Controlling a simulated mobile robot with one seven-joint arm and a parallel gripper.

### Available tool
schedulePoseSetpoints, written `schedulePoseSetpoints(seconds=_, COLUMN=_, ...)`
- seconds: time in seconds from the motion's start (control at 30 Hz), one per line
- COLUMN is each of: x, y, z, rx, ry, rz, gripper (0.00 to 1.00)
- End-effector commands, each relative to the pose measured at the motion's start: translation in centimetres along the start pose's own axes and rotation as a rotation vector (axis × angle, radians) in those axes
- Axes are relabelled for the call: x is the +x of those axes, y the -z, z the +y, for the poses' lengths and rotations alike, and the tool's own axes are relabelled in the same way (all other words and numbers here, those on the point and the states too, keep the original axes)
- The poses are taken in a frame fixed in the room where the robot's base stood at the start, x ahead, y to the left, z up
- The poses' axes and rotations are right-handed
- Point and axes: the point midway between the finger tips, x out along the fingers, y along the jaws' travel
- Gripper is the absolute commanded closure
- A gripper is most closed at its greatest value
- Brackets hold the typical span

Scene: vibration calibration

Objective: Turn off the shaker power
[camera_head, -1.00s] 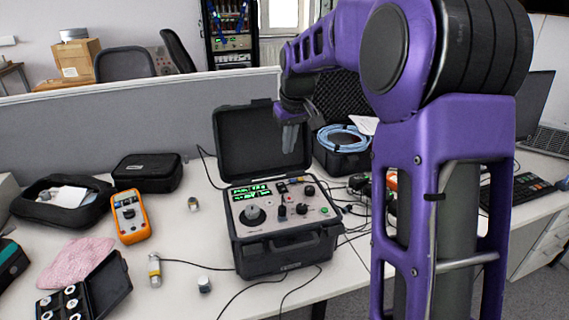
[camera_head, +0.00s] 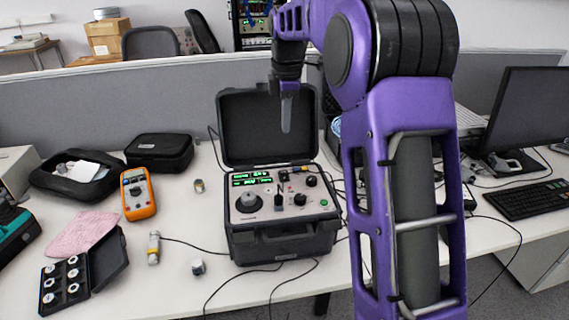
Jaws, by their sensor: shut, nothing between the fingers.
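The shaker (camera_head: 285,244) is a black open case on the white table, with a light control panel and lit green displays (camera_head: 250,178). The panel carries a large dark knob (camera_head: 249,202), smaller knobs and switches, and a green button or light (camera_head: 323,202) at the right. Its lid (camera_head: 250,125) stands upright behind the panel. My gripper (camera_head: 286,118) points down in front of the lid, above the panel and apart from it. Its grey fingers are together with nothing between them. Which control is the power switch is too small to tell.
An orange multimeter (camera_head: 138,194), a black pouch (camera_head: 159,152) and a case of round parts (camera_head: 75,275) lie to the left. A sensor on a cable (camera_head: 154,248) and a small metal cylinder (camera_head: 198,267) lie nearer. A keyboard (camera_head: 520,199) and monitor are at the right.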

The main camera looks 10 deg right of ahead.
Motion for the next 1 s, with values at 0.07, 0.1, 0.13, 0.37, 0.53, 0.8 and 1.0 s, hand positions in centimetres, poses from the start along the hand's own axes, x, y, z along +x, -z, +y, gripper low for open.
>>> schedulePoseSetpoints(seconds=0.07, x=0.0, y=0.0, z=0.0, rx=0.000, ry=0.000, rz=0.000, gripper=1.00)
schedulePoseSetpoints(seconds=0.1, x=0.0, y=0.0, z=0.0, rx=0.001, ry=0.000, rz=0.000, gripper=1.00)
schedulePoseSetpoints(seconds=0.13, x=0.0, y=0.0, z=0.0, rx=0.001, ry=0.000, rz=0.000, gripper=1.00)
schedulePoseSetpoints(seconds=0.37, x=0.8, y=0.0, z=0.0, rx=0.002, ry=0.000, rz=0.000, gripper=1.00)
schedulePoseSetpoints(seconds=0.53, x=3.7, y=0.0, z=-0.1, rx=0.002, ry=0.003, rz=0.000, gripper=1.00)
schedulePoseSetpoints(seconds=0.8, x=9.6, y=0.0, z=-0.1, rx=0.003, ry=0.003, rz=0.000, gripper=1.00)
schedulePoseSetpoints(seconds=1.0, x=12.6, y=0.0, z=-0.1, rx=0.004, ry=0.001, rz=-0.001, gripper=1.00)
